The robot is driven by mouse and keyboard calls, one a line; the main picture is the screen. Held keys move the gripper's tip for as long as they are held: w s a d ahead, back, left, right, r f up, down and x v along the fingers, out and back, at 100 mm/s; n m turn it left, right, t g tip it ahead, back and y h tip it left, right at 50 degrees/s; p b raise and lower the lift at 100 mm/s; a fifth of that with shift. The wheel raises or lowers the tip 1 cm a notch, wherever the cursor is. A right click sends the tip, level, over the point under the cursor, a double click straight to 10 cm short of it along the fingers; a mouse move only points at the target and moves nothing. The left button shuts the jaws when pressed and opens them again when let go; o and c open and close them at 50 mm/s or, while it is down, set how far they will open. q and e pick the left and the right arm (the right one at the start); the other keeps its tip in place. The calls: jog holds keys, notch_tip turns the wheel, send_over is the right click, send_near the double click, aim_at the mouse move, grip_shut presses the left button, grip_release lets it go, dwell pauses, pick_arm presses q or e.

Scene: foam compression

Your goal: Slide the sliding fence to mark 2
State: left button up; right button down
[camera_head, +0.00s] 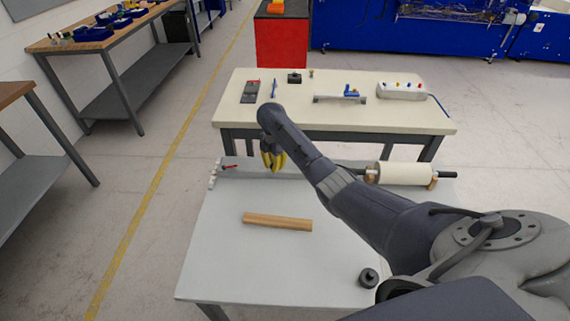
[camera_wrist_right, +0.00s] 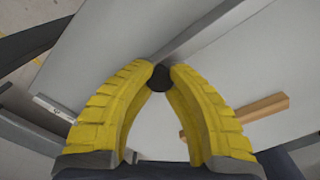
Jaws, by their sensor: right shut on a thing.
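My right gripper (camera_head: 273,166) has yellow fingers and hangs over the back left part of the light grey table. In the right wrist view its fingertips (camera_wrist_right: 159,70) are closed around a small dark round knob (camera_wrist_right: 159,80). A long grey bar, which looks like the sliding fence (camera_wrist_right: 205,38), runs from beside the knob to the upper right. In the head view my arm and gripper hide much of that area. A white strip with small dark marks (camera_wrist_right: 55,107) lies at the left of the wrist view; its numbers are unreadable. My left gripper is not in view.
A wooden bar (camera_head: 277,221) lies on the grey table (camera_head: 235,265), in front of the gripper. A pale roller (camera_head: 404,173) sits at the back right and a dark round piece (camera_head: 369,279) at the front right. A small red piece (camera_head: 230,167) is at the back left.

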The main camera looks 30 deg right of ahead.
jog(key=c, duration=1.1)
grip_release()
jog(key=shift+r, duration=0.1)
notch_tip(320, 180, up, 12)
